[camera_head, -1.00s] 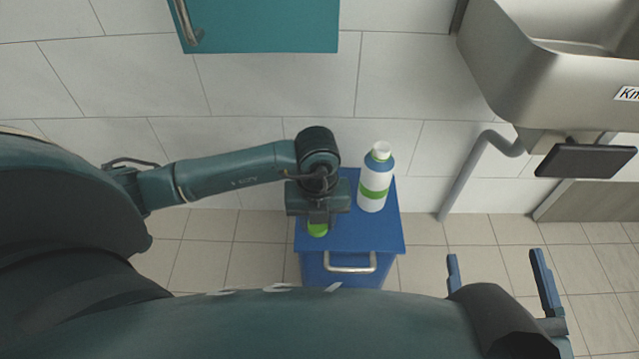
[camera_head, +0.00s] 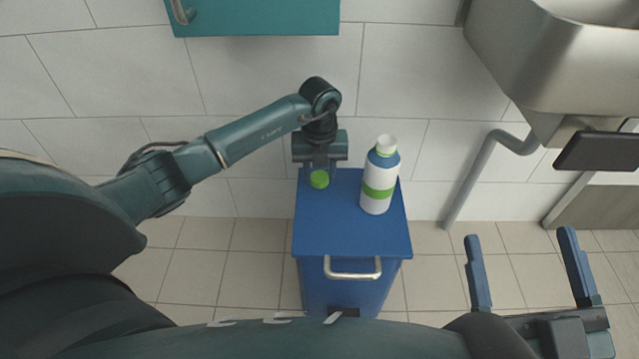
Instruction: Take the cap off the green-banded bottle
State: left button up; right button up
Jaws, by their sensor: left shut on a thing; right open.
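The green-banded bottle (camera_head: 378,182) stands upright on the right part of the blue cabinet top. It has a white body, a green band, a blue shoulder, and a white top with a thin green ring below it. My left gripper (camera_head: 319,172) is shut on a small round green cap (camera_head: 319,179), held to the left of the bottle and apart from it. The gap between cap and cabinet top is hard to judge. My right gripper (camera_head: 525,270) is open and empty, at the lower right, away from the cabinet.
The blue cabinet (camera_head: 350,235) has a clear front top area and a metal handle (camera_head: 352,270). A steel sink (camera_head: 560,70) with a grey pipe (camera_head: 480,170) is at the upper right, with a dark flat panel (camera_head: 597,151) below it. A teal cupboard (camera_head: 255,15) hangs above.

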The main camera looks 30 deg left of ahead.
aim_at(320, 176)
pick_arm(q)
notch_tip(320, 176, down, 3)
jog(key=shift+f+b, duration=0.1)
jog(key=shift+b, duration=0.65)
jog(key=shift+w+a, duration=0.1)
jog(key=shift+w, duration=0.05)
pick_arm(e)
jog(key=shift+w+d+r+n+t+y, duration=0.1)
jog(key=shift+w+r+n+t+y, duration=0.15)
jog(key=shift+r+n+y, duration=0.45)
jog(key=shift+w+d+r+n+t+y, duration=0.15)
jog(key=shift+r+n+t+y, duration=0.1)
jog(key=shift+r+n+y, duration=0.4)
jog(key=shift+r, duration=0.1)
pick_arm(q)
jog(key=o, duration=1.1)
pick_arm(e)
jog(key=shift+r, duration=0.1)
